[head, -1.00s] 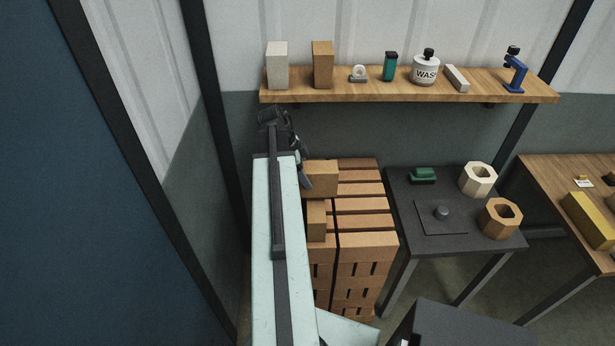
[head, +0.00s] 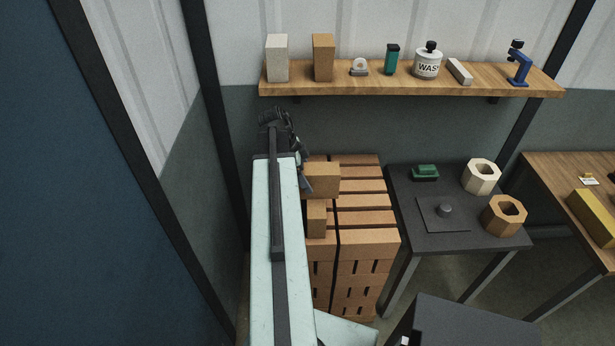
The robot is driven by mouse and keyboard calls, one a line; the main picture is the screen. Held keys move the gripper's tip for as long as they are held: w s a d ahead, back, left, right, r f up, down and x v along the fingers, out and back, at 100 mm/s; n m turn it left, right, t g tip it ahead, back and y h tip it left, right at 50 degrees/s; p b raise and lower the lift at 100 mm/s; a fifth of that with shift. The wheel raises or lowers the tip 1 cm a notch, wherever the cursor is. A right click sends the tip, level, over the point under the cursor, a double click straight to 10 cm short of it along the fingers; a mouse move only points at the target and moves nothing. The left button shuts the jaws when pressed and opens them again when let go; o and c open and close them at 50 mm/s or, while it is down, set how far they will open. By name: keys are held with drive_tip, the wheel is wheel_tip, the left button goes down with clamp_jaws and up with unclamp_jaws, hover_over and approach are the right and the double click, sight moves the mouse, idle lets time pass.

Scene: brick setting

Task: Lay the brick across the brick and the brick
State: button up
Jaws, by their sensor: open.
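A stack of orange-brown bricks (head: 366,242) stands right of my arm, its top made of several parallel bricks. A tan brick (head: 323,180) lies on top at the back left, partly hidden by my arm. Another tan brick (head: 317,218) stands out on the top in front of it, also partly covered by my arm. My gripper (head: 276,115) is at the far end of the arm, above and behind the stack's left side, open, with no brick visible in it. Its fingertips are small and dark, and the arm hides the stack's left part.
A wooden shelf (head: 400,84) on the back wall holds a pale block (head: 278,58), a brown block (head: 323,58), a wash jar (head: 427,63) and other items. A dark table (head: 470,240) right of the stack bears a green object (head: 425,173) and two octagonal rings (head: 481,177).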

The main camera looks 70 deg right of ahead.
drive_tip(key=p+v, duration=1)
drive_tip(key=v, duration=0.1)
drive_tip(key=shift+r, duration=0.4)
drive_tip(key=shift+f, duration=0.15)
